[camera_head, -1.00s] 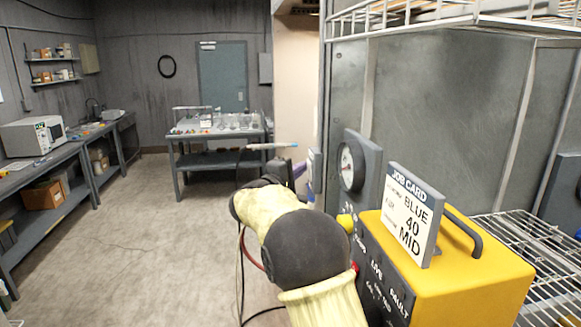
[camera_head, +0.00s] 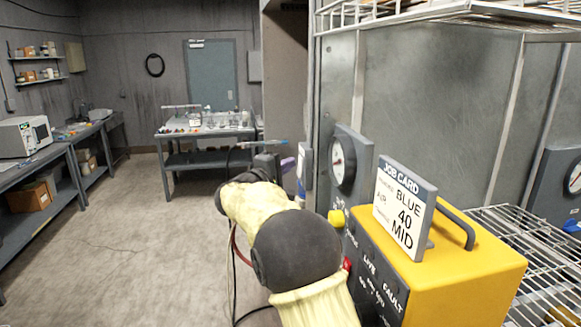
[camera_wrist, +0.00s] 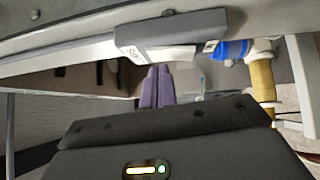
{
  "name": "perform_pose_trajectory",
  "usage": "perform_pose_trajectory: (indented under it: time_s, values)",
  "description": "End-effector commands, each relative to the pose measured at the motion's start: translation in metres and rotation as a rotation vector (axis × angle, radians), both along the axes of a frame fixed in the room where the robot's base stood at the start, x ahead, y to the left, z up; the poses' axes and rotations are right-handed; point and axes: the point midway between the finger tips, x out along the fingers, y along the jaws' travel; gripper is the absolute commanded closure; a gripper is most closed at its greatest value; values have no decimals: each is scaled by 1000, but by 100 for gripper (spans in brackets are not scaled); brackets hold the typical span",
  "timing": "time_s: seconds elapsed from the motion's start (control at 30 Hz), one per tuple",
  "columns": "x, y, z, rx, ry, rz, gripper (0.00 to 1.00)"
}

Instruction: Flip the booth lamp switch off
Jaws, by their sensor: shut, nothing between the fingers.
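The purple fingers of my gripper (camera_wrist: 155,87) are shut and empty in the wrist view; they also show in the head view (camera_head: 288,164). A small light box (camera_head: 305,162) on the booth's edge stands just right of the fingers in the head view. It may be the lamp switch, but I cannot make out its lever or position. I cannot tell whether the fingers touch it.
A yellow control box (camera_head: 470,275) with a job card (camera_head: 404,212) stands close right of my arm. A gauge (camera_head: 343,165) is behind it. A blue fitting (camera_wrist: 230,49) and yellow pipe (camera_wrist: 262,85) are right of the fingers. Floor (camera_head: 120,230) at left is clear.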

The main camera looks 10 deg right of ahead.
Motion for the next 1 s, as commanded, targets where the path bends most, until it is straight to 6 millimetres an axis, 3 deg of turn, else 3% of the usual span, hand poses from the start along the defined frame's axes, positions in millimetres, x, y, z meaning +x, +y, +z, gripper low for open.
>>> perform_pose_trajectory:
  time_s: [0.2, 0.6, 1.0]
  values:
    - [-3, 30, 1, 3, -2, -6, 100]
    - [-60, 81, 6, 2, -1, -6, 100]
    - [-72, 92, 11, 1, 1, -10, 100]
